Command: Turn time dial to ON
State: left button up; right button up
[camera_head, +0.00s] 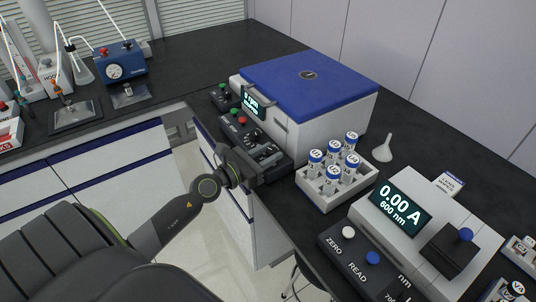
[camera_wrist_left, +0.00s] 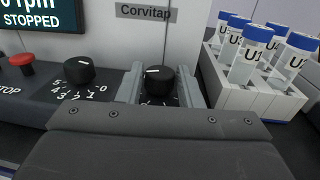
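The centrifuge (camera_head: 345,108), white with a blue lid, has a dark front panel with a display reading "rpm STOPPED" (camera_wrist_left: 40,14). A black dial (camera_wrist_left: 159,80) with a white pointer mark sits on that panel, its scale mostly hidden by my gripper. Another black dial (camera_wrist_left: 79,70), numbered 0 to 5, is to its left. My left gripper (camera_wrist_left: 160,88) is at the right-hand dial, one finger on each side, and looks open with narrow gaps. In the head view my left gripper (camera_head: 262,170) covers the panel's near end. My right gripper is not in view.
A red stop button (camera_wrist_left: 20,65) is left of the dials. A white rack (camera_head: 333,190) of blue-capped tubes stands close right of my gripper. A photometer (camera_head: 440,225) reading 0.00 A is nearer. The bench's front edge runs beneath my arm.

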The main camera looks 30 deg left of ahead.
pick_arm(q)
jog(key=o, duration=0.3)
jog(key=b+v, duration=0.8)
jog(key=v, duration=0.9)
jog(key=shift+s+a+b, duration=0.1)
jog(key=shift+s+b, duration=0.1)
jog(key=shift+b, duration=0.15)
